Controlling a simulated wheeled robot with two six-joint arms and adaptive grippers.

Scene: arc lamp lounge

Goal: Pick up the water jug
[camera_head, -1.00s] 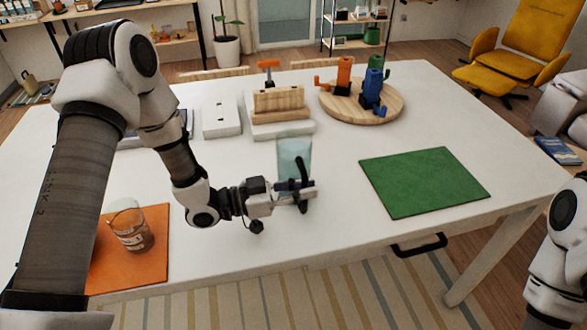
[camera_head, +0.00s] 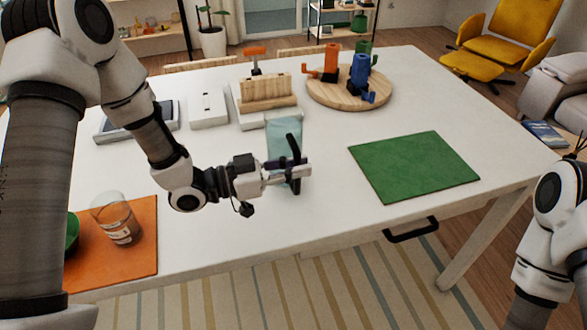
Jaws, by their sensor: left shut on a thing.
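The water jug (camera_head: 284,134) is a translucent teal vessel, upright, at the middle of the white table in the head view. My left gripper (camera_head: 294,172) reaches it from the left and is shut on it near its dark handle. The gripper hides the lower part of the jug, so I cannot tell whether its base touches the table. My right arm shows at the right edge, but its gripper is out of view.
A clear glass (camera_head: 119,222) stands on an orange mat (camera_head: 140,255), beside a partly hidden green item (camera_head: 71,234). A green mat (camera_head: 413,167) lies right of the jug. Behind are a wooden block stand (camera_head: 268,92) and a round board (camera_head: 322,95) with coloured pieces.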

